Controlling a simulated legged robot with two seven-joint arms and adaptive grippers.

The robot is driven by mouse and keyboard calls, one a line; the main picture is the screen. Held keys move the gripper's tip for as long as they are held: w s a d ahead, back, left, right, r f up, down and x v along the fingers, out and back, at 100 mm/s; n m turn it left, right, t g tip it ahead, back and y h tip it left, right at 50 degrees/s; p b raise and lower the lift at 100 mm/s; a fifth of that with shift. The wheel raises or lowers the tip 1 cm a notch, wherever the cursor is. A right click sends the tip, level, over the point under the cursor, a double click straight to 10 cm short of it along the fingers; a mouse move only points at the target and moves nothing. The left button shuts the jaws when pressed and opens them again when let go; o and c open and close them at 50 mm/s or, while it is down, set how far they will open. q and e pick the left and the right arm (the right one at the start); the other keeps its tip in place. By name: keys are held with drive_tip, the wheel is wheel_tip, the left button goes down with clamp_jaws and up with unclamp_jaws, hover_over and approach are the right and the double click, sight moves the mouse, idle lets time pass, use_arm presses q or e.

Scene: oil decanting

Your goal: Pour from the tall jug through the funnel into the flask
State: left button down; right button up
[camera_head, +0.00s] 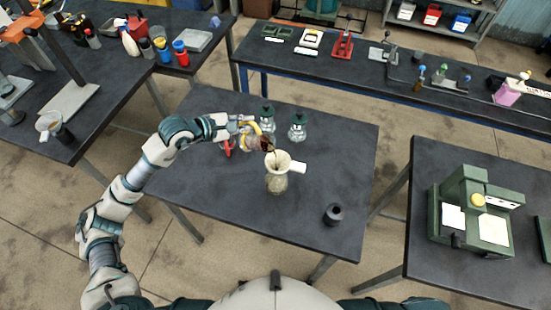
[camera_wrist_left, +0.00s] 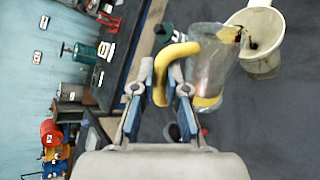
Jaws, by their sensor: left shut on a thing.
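My left gripper (camera_head: 247,132) is shut on the yellow handle of the tall jug (camera_head: 266,145). The wrist view shows the two fingers (camera_wrist_left: 174,95) closed around that handle, with the clear jug body (camera_wrist_left: 209,65) beyond. The jug is tilted, its lip beside and over the mouth of the cream funnel (camera_head: 283,165). A dark streak shows at the funnel's mouth in both views; the funnel is also in the wrist view (camera_wrist_left: 262,48). The funnel sits in the neck of the flask (camera_head: 277,184), which stands upright on the table. My right gripper is out of view.
Two glass vessels with dark green tops (camera_head: 267,118) (camera_head: 298,127) stand behind the funnel. A small dark cylinder (camera_head: 333,214) stands at the table's front right. A red item (camera_head: 228,147) lies under my left wrist. The table's (camera_head: 340,170) right side is mostly clear.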

sight(239, 123)
use_arm(q)
drive_tip(key=shift+s+d+m+y+p, duration=0.25)
drive_tip(key=shift+d+m+y+p, duration=0.05)
drive_tip(key=shift+p, duration=0.25)
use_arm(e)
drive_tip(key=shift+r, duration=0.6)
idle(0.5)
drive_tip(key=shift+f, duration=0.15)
use_arm(q)
drive_tip(key=a+f+n+h+b, duration=0.1)
drive_tip(key=b, duration=0.2)
drive_tip(key=w+a+f+n+h+b, duration=0.1)
drive_tip(key=f+b, duration=0.1)
drive_tip(key=b, duration=0.2)
drive_tip(key=shift+w+a, duration=0.15)
drive_tip(key=shift+w, duration=0.15)
drive_tip(key=shift+w+a+r+n+g+h+b, duration=0.3)
drive_tip(key=shift+a+r+n+h+b, duration=0.15)
drive_tip(key=shift+a+n+h, duration=0.15)
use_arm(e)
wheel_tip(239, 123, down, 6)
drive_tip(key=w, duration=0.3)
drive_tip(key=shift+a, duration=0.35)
use_arm(q)
drive_tip(key=shift+d+f, duration=0.1)
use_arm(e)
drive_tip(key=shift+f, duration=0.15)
